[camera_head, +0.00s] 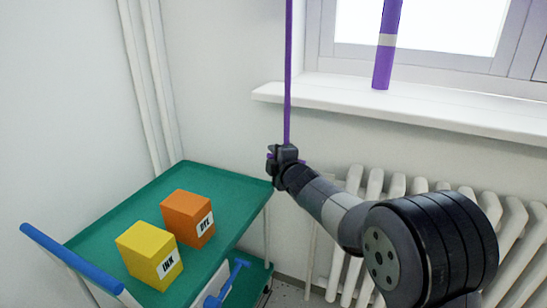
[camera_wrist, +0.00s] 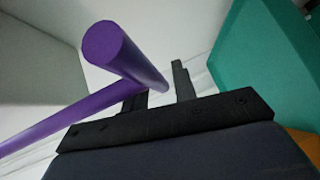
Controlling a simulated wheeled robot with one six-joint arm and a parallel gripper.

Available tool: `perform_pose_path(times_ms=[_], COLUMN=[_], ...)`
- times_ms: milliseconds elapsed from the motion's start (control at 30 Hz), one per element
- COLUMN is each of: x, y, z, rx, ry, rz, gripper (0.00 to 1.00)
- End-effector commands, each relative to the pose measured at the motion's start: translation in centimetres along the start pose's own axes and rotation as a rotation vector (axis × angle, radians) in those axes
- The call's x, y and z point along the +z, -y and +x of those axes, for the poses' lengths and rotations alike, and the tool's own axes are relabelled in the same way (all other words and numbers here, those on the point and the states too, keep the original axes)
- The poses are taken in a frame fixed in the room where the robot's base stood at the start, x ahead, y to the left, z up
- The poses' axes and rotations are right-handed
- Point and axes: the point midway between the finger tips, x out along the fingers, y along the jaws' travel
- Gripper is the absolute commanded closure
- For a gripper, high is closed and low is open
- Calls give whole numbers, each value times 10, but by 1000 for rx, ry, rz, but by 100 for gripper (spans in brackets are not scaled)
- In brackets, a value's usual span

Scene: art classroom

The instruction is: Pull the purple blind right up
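A thin purple cord (camera_head: 288,70) hangs straight down in front of the wall, left of the window. My gripper (camera_head: 283,158) is at its lower end, and short purple ends stick out on both sides of it. In the wrist view, the cord ends in a round purple crossbar handle (camera_wrist: 118,52). The sheet of the purple blind is not clearly visible.
A purple tube with a grey band (camera_head: 382,65) stands upright by the window, above the white sill (camera_head: 430,112). A green trolley (camera_head: 120,210) with an orange box (camera_head: 183,220) and a yellow box (camera_head: 145,252) is at left. A radiator (camera_head: 395,185) is below the sill.

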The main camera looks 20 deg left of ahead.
Motion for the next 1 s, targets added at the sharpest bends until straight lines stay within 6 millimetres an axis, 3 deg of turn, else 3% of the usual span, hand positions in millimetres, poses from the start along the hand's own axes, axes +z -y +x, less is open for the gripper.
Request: perform_pose_path(times_ms=[300, 767, 1000], x=[0, 0, -4], y=[0, -2, -26], z=[0, 0, -4], rx=[0, 0, 2], ry=[0, 0, 0], rz=[0, 0, -1], gripper=[100, 100, 100])
